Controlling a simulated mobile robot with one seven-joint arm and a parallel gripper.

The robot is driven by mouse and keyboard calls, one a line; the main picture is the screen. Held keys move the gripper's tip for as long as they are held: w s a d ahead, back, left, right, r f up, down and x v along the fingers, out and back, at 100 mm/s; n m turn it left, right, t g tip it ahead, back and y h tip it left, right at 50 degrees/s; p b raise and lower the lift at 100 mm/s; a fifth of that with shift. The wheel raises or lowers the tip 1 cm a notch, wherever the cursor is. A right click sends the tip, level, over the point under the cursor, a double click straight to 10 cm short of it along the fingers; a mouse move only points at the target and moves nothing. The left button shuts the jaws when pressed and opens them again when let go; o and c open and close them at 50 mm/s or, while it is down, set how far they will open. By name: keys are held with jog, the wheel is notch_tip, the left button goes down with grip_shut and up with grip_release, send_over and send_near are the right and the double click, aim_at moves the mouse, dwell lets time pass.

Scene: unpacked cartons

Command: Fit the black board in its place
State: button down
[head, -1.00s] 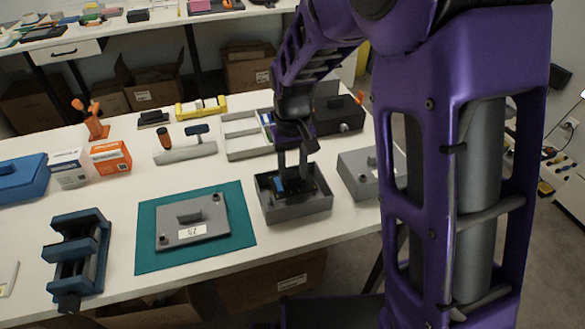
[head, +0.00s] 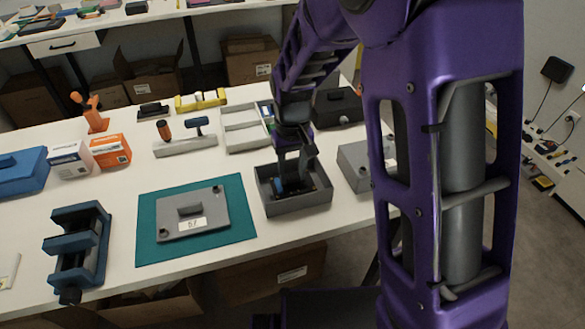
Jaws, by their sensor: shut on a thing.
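The grey open box (head: 301,208) stands near the front edge of the white table. My gripper (head: 292,189) reaches down into it from above, with its fingers shut. The black board (head: 314,187) shows as a dark flat piece around the fingertips, inside the box walls, and the fingers appear to be shut on it. A small blue part shows at the fingers. My gripper hides much of the board, and I cannot tell whether it lies flat on the box floor.
A grey lid (head: 193,222) with a handle lies on a teal mat (head: 150,249) to the left. A blue vise (head: 80,250) stands farther left. A grey box (head: 354,168) is close on the right, partly behind my arm. A compartment tray (head: 243,136) lies behind.

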jog(key=shift+f, duration=0.5)
jog(key=shift+c, duration=1.9)
grip_release()
jog(key=shift+r, duration=0.1)
notch_tip(320, 180, up, 17)
jog(key=p, duration=0.3)
jog(key=shift+r, duration=0.15)
